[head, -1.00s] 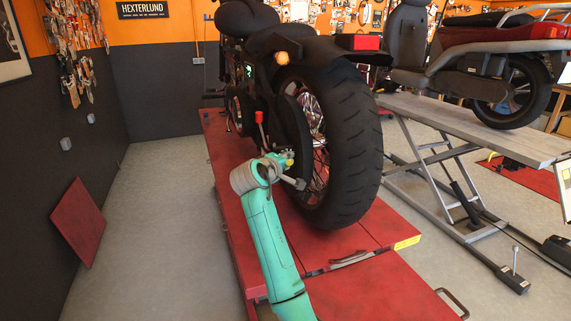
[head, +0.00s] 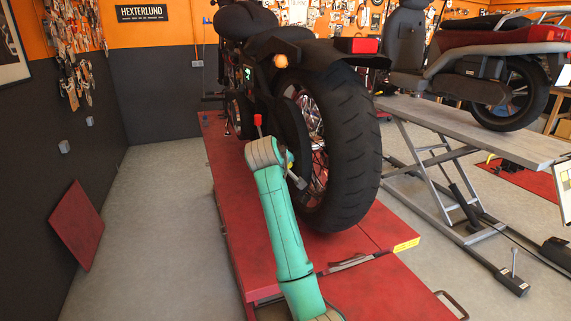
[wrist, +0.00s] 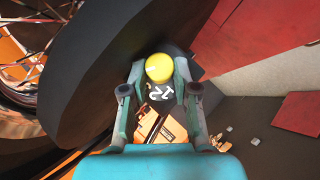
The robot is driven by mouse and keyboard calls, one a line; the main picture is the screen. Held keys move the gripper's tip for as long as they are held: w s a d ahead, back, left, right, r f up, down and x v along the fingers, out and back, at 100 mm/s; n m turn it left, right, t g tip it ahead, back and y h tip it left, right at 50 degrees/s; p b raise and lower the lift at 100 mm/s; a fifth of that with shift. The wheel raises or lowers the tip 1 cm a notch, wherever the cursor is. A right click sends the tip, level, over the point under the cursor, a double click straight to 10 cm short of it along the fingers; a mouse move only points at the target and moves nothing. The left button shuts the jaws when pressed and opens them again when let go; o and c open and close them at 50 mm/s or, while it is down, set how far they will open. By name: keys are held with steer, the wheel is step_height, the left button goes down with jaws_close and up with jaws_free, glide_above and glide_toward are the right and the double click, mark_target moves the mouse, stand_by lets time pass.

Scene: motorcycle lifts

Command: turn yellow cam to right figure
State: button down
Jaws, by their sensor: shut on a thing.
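The yellow cam (wrist: 159,67) is a small round yellow piece in front of a dark face in the wrist view. My gripper (wrist: 159,72) has one finger on each side of it and is shut on it. White figures (wrist: 160,92) show on the dark surface just below the cam; I cannot read them for certain.
The black motorcycle's rear tyre (head: 345,150) stands close to the right of my arm, on a red lift (head: 385,235). In the wrist view, a large dark disc (wrist: 100,70) is close on the left. A grey lift (head: 475,130) with another motorcycle is at the right.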

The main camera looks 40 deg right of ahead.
steer(key=shift+f, duration=0.1)
steer(key=c, duration=0.9)
jaws_free()
steer(key=shift+v, duration=4.05)
